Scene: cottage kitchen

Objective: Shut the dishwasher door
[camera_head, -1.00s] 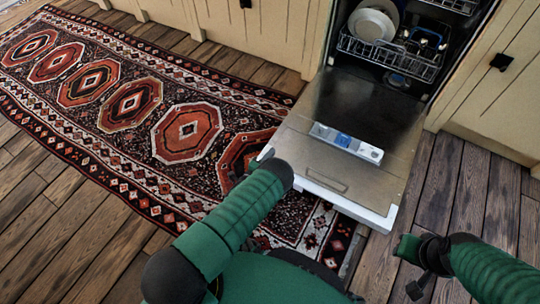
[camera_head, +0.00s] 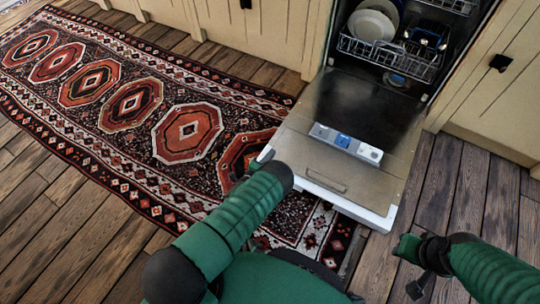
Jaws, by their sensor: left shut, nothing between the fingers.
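The dishwasher door (camera_head: 322,168) is folded down, lying open and nearly flat just above the floor. A white detergent panel with a blue part sits on its inner face. The dishwasher's lower rack (camera_head: 400,62) holds white plates and other dishes inside the cavity. My left gripper (camera_head: 262,160) is at the left edge of the door near its front corner, mostly hidden behind my green left forearm; it is shut and empty. I cannot tell if it touches the door. My right arm comes in at the lower right, to the right of the door, and its fingers are not clear.
A patterned red and black rug (camera_head: 190,132) lies on the wooden floor to the left and reaches under the door. Cream cabinets (camera_head: 275,35) flank the dishwasher. Bare wooden floor (camera_head: 445,190) lies to the right of the door.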

